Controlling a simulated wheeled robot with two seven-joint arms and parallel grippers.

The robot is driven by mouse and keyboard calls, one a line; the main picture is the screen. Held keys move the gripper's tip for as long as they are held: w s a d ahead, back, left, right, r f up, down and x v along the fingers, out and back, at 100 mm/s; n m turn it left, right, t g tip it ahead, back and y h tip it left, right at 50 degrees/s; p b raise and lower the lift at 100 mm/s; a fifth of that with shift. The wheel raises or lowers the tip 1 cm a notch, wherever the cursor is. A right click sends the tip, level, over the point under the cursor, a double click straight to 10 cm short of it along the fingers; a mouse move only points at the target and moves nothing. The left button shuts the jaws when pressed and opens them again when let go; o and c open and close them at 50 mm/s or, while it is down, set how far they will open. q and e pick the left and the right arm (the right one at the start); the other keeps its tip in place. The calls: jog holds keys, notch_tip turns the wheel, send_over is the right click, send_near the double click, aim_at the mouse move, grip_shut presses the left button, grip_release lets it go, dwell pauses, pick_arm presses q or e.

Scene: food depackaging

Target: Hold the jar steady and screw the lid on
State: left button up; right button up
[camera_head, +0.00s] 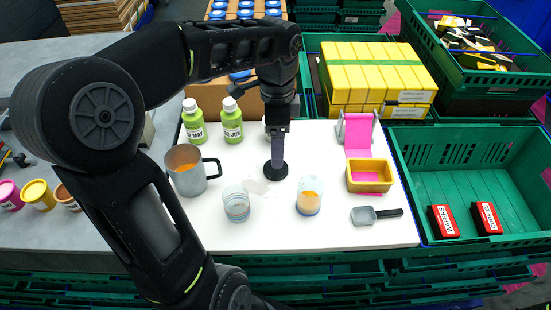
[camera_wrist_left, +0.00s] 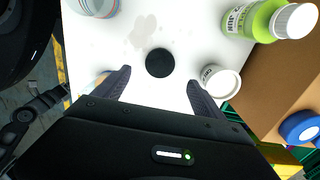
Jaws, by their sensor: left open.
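A flat black round lid (camera_head: 276,171) lies on the white table top; the left wrist view shows it as a dark disc (camera_wrist_left: 160,63). My left gripper (camera_head: 278,152) points straight down at the lid. In the left wrist view its fingers (camera_wrist_left: 159,82) are open, with the lid seen between and beyond them and nothing held. Which jar the lid belongs to I cannot tell. A clear jar with pale contents (camera_head: 236,206) stands front left of the lid, and a clear jar with orange contents (camera_head: 309,198) stands front right. My right gripper is not in view.
A grey mug (camera_head: 187,172) and two green bottles (camera_head: 232,122) stand left. A white-topped container (camera_wrist_left: 221,82) stands close behind the lid. A green crate (camera_head: 455,150) borders the table.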

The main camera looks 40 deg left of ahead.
pick_arm(q)
jog(key=shift+s+d, duration=0.1)
jog(key=shift+s, duration=0.05)
jog(key=shift+f, duration=1.3)
notch_tip(320, 180, down, 5)
jog(key=shift+f+p, duration=0.1)
jog(key=shift+p, duration=0.45)
jog(key=shift+c, duration=0.2)
jog(key=c, duration=1.4)
